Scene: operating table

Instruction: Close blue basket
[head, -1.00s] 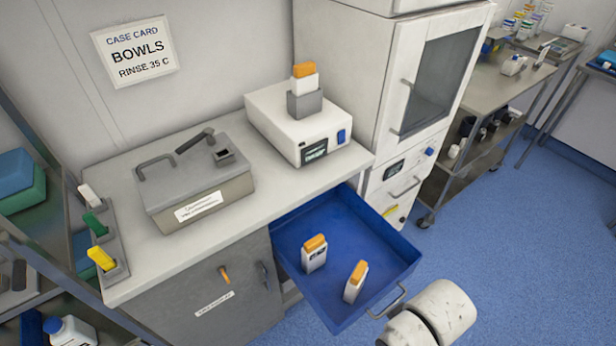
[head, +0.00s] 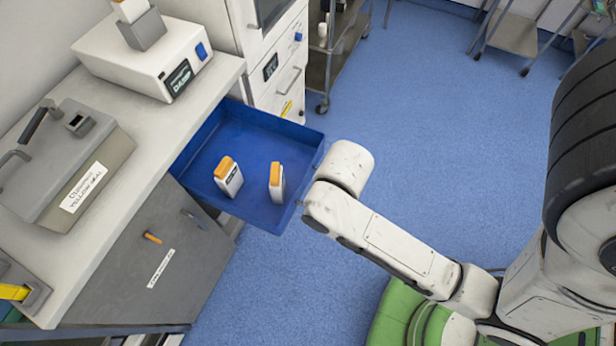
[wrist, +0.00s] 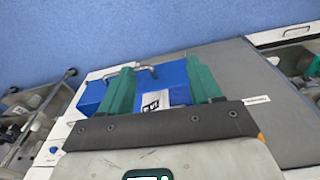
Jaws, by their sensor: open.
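The blue basket (head: 240,130) is a drawer-like bin that stands pulled out from under the counter in the head view. In the head view my arm's end is beside the basket's front, and the fingers are hidden there.
The counter (head: 165,130) above holds a grey lidded box (head: 70,165) and a white device (head: 150,55). A grey cabinet door (head: 150,245) is left of the basket. A white cabinet (head: 275,70) stands behind it. Blue floor (head: 430,110) is open to the right.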

